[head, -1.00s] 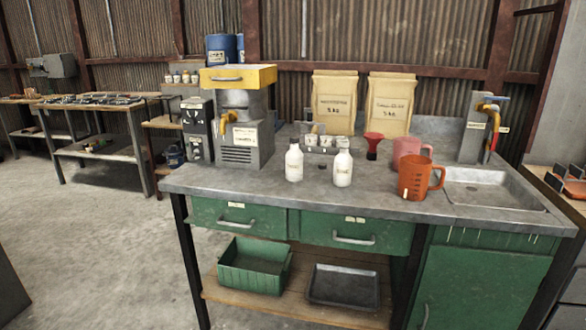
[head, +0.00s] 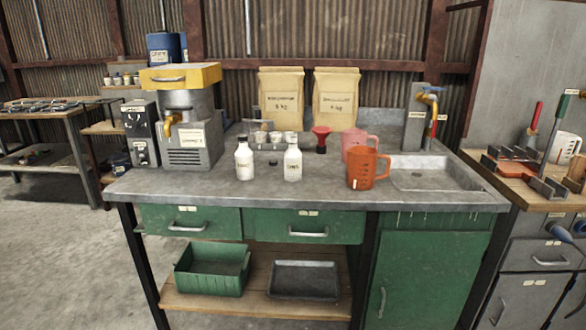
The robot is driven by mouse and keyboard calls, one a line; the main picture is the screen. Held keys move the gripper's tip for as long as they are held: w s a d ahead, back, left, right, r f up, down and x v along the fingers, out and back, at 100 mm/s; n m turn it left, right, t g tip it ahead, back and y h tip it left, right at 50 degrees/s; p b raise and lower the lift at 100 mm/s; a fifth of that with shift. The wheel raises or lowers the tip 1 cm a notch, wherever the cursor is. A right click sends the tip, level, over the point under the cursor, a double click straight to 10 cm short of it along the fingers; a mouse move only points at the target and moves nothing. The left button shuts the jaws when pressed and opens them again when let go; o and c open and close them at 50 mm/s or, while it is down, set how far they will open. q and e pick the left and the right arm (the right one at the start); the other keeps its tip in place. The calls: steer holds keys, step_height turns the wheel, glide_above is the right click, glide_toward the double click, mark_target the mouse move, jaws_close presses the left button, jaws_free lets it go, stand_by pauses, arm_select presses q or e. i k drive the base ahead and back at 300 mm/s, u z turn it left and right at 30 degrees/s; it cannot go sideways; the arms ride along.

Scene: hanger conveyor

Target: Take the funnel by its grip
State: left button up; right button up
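A red funnel (head: 321,138) stands towards the back of the grey workbench (head: 225,188), right of the middle. Its wide cone is at the top, and a dark part shows beneath it; I cannot make out a separate grip at this size. Two white bottles stand in front and to its left, the nearer one (head: 292,161) and another (head: 244,160). A pink jug (head: 356,147) is close on its right. Neither of my grippers is in the head view.
An orange jug (head: 364,168) stands in front of the pink one, beside the sink (head: 435,175). A machine with a yellow top (head: 180,75) stands at the left. Paper sacks (head: 335,98) stand behind the funnel. The bench's front strip is clear.

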mark_target(321, 133)
steer(key=z, duration=0.75)
steer(key=k, duration=1)
steer(key=z, duration=1.2)
steer(key=i, duration=0.7)
steer(key=u, duration=1)
steer(key=i, duration=1.7)
steer(key=u, duration=1.35)
